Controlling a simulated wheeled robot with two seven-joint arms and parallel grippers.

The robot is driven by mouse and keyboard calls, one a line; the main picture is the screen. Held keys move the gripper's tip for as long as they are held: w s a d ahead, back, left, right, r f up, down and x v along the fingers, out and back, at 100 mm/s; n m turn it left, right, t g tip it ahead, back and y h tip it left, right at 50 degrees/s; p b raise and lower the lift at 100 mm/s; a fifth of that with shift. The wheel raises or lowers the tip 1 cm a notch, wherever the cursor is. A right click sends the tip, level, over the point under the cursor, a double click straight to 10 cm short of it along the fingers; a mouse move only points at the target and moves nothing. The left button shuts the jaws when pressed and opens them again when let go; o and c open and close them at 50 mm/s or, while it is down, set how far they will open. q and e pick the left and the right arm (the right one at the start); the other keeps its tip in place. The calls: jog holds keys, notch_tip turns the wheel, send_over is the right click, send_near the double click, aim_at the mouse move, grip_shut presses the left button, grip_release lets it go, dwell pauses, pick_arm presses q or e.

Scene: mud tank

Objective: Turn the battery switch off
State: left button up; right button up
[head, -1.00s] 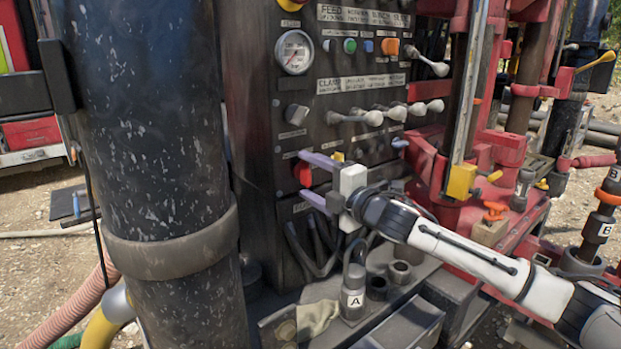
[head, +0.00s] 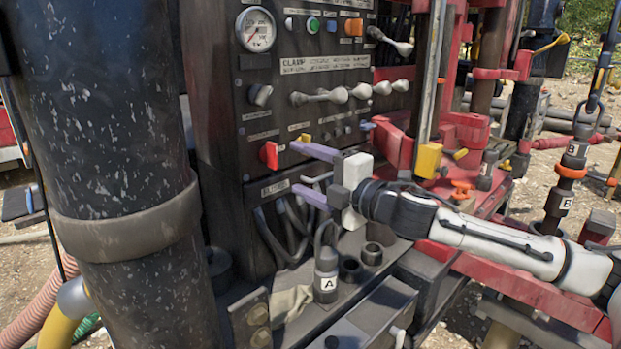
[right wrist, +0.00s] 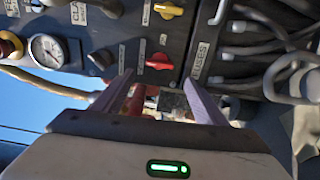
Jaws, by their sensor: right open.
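A red switch knob (head: 269,155), which I take for the battery switch, sits low on the dark control panel (head: 230,130). In the right wrist view the red knob (right wrist: 158,61) is a handle lying across the picture, just beyond the fingertips and between their lines. My right gripper (head: 293,167) is open, with its two purple fingers pointing at the panel just right of the knob. The fingers (right wrist: 158,78) hold nothing, and I see a gap between them and the knob. My left gripper is not in view.
A yellow knob (right wrist: 168,10) and a pressure gauge (head: 255,29) are on the same panel. Several levers (head: 335,95) stick out above. A thick dark pipe (head: 110,150) stands at the left. Hoses (head: 280,235) and a cylinder marked A (head: 326,275) are below the gripper.

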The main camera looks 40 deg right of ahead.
jog(key=shift+s, duration=0.85)
